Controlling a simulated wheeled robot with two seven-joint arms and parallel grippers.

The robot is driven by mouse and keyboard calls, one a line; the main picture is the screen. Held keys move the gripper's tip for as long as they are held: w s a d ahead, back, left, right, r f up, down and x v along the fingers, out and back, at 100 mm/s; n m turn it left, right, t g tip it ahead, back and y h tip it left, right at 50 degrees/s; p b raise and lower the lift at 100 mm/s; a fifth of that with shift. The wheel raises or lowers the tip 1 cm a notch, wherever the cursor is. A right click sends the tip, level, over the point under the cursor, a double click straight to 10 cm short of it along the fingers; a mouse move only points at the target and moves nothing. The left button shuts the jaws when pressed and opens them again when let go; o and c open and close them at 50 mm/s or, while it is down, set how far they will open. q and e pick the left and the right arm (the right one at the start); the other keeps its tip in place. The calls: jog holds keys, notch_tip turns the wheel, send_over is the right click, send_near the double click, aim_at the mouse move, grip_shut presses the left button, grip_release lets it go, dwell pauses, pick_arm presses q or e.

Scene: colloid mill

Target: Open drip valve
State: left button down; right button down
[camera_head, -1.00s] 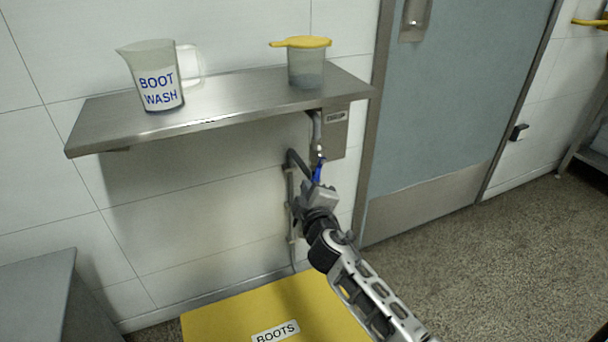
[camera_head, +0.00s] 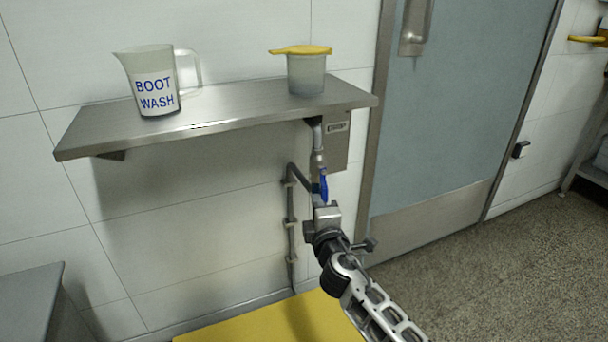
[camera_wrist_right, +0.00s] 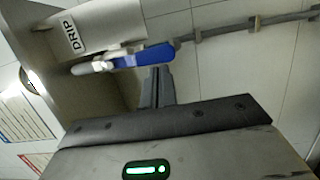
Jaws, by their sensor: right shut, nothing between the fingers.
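The drip valve is a metal pipe fitting (camera_head: 318,150) with a blue lever (camera_head: 324,188), beside a grey box labelled DRIP (camera_head: 337,127) under the shelf. In the head view the lever points down. In the right wrist view the blue lever (camera_wrist_right: 148,57) lies across the picture beside the DRIP label (camera_wrist_right: 73,37). My right gripper (camera_head: 325,207) is just below the lever's lower end. Its shut, empty fingers (camera_wrist_right: 157,82) reach up to the lever's edge in the wrist view; I cannot tell whether they touch. My left gripper is not in view.
A steel shelf (camera_head: 225,112) holds a jug marked BOOT WASH (camera_head: 157,88) and a pot with a yellow lid (camera_head: 306,73). A bent pipe (camera_head: 291,215) runs down the wall. A yellow surface (camera_head: 270,326) lies below, and a grey door (camera_head: 460,110) stands to the right.

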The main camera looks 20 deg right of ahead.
dwell(0.3)
jog(key=s+a, duration=0.6)
jog(key=s, duration=0.4)
jog(key=shift+r, duration=0.2)
jog(key=shift+a, duration=0.1)
